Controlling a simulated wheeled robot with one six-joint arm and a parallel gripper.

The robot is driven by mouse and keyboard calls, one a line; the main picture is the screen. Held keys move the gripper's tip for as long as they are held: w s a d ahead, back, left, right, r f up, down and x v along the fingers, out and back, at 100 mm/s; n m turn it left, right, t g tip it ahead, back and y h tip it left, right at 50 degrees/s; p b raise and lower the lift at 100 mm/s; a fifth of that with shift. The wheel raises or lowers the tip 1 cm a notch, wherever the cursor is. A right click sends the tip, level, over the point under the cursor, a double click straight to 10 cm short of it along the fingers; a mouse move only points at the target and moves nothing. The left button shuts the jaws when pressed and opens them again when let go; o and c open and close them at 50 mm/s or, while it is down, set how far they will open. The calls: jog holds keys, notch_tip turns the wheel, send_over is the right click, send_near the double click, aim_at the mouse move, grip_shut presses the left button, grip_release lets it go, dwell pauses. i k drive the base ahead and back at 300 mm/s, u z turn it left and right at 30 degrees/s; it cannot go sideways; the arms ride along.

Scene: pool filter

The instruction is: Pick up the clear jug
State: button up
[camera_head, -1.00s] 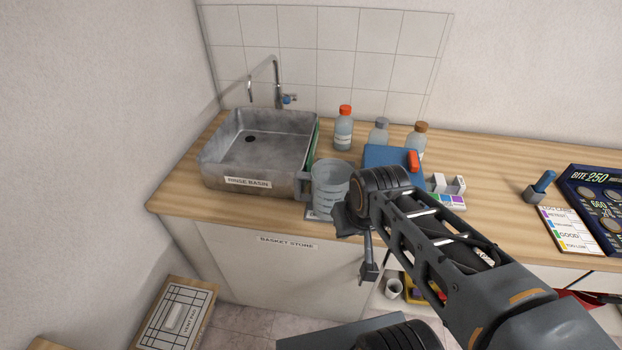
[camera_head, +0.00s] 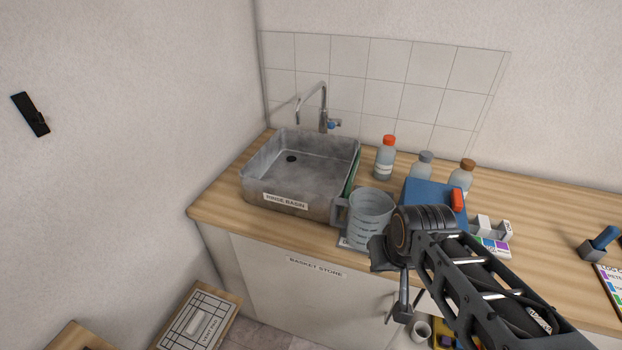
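The clear jug (camera_head: 368,214) stands upright on the wooden counter, just right of the rinse basin, with its handle on the left side. It is see-through with faint level marks. My gripper (camera_head: 396,300) hangs at the end of my arm, in front of the counter edge and below and to the right of the jug. My wrist overlaps the jug's lower right side in the picture. I see no object held in the gripper, but its fingers are too small and edge-on to tell how far apart they are.
The metal rinse basin (camera_head: 300,175) with a tap (camera_head: 323,110) is left of the jug. A blue case (camera_head: 432,198) is close on its right. An orange-capped bottle (camera_head: 385,158) and two others stand behind. A cabinet (camera_head: 270,275) is below.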

aim_at(371, 209)
jog(key=z, duration=0.1)
jog(key=k, duration=1)
jog(key=u, duration=1.05)
jog(key=i, duration=0.75)
jog(key=u, duration=0.3)
